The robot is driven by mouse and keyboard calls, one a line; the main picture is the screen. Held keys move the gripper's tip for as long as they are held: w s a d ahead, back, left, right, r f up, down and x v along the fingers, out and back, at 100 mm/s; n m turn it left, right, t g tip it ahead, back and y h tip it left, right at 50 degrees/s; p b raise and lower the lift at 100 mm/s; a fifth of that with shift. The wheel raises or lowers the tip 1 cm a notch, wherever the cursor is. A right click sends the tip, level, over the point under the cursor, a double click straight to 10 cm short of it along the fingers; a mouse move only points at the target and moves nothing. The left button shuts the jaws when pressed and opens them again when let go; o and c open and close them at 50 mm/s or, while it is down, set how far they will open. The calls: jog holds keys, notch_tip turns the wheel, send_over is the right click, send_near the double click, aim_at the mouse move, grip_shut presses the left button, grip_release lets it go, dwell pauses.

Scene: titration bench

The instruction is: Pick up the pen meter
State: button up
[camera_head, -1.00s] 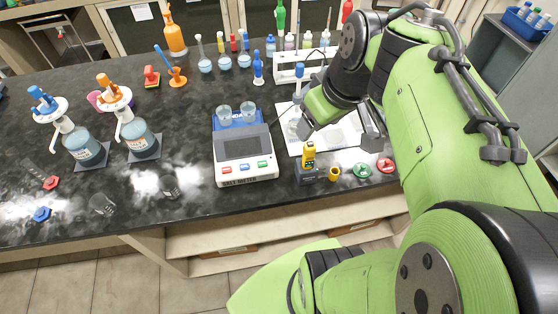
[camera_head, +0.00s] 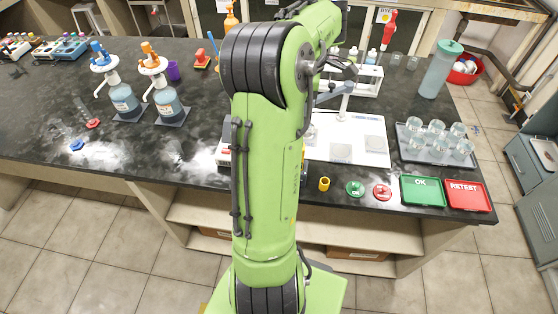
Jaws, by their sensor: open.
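The pen meter, yellow and upright in a dark holder in the earlier frame, is now hidden behind my raised green arm; at most a thin yellow sliver shows at the arm's right edge. My gripper (camera_head: 342,68) shows only in part, as small grey metal pieces to the right of the arm's upper joint, near the white rack. It is open, and I see nothing held in it. It is well above and behind the pen meter's place near the front edge.
A yellow cup (camera_head: 324,184), a green disc (camera_head: 355,188) and a red disc (camera_head: 382,192) lie along the front edge. Right are OK (camera_head: 423,190) and RETEST (camera_head: 468,195) trays and a tray of beakers (camera_head: 412,153). A white rack (camera_head: 366,88) stands behind the white mat (camera_head: 375,130).

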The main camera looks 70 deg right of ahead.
notch_tip(320, 180, down, 10)
jog(key=shift+f+b, duration=0.1)
jog(key=shift+b, duration=1.05)
jog(key=f, duration=0.5)
jog(key=shift+w+f, duration=0.25)
jog(key=shift+f, duration=0.1)
grip_shut()
